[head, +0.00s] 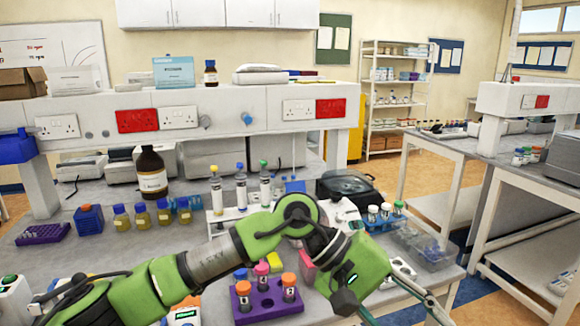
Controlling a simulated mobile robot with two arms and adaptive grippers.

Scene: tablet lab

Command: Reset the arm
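My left arm (160,285) is green and grey. It reaches in from the lower left across the bench, bends at a raised joint and then points down to the right. My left gripper (402,316) is at the lower right, over the bench's front right part. Its fingers are spread apart with nothing seen between them, and their tips run to the picture's bottom edge. My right gripper is not in view.
A purple rack (262,306) with orange-capped tubes stands just below my arm. A brown bottle (151,178), amber bottles (143,217) and a white tube rack (226,218) stand behind it. A clear bin (428,249) is beside the gripper. An aisle separates the right bench (535,190).

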